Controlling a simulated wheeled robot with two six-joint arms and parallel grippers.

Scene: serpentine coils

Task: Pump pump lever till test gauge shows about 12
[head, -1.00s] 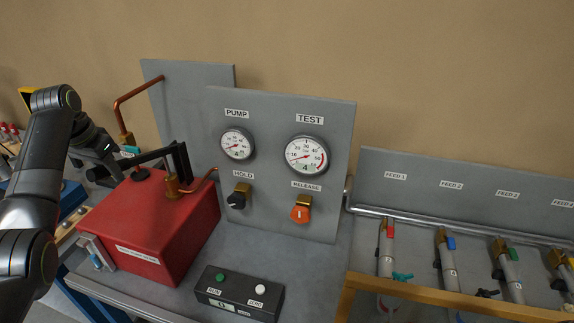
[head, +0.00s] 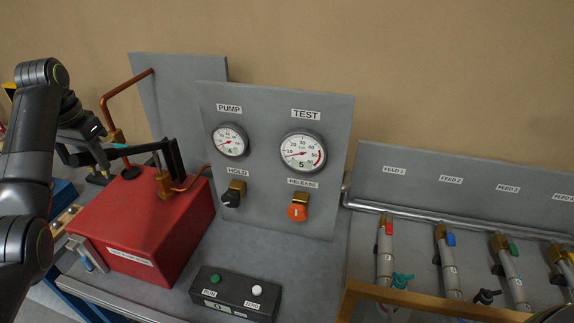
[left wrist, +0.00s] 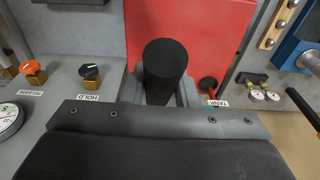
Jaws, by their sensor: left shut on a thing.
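The red pump box (head: 150,222) stands at the left of the bench. Its black pump lever (head: 138,149) runs left from a black upright bracket, about level. My left gripper (head: 97,163) is shut on the lever's outer end. In the left wrist view the black round handle (left wrist: 165,66) stands between my gripper's jaws. The white TEST gauge (head: 303,152) has its needle low on the scale and its digit looks like 5. The PUMP gauge (head: 230,140) also reads low; its digit is too small to be sure. My right gripper is not in view.
The black HOLD knob (head: 232,199) and orange RELEASE knob (head: 297,213) sit below the gauges. A black box (head: 236,293) with green and white buttons is in front. Several feed valves stand at the right behind a wooden rail (head: 430,303).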

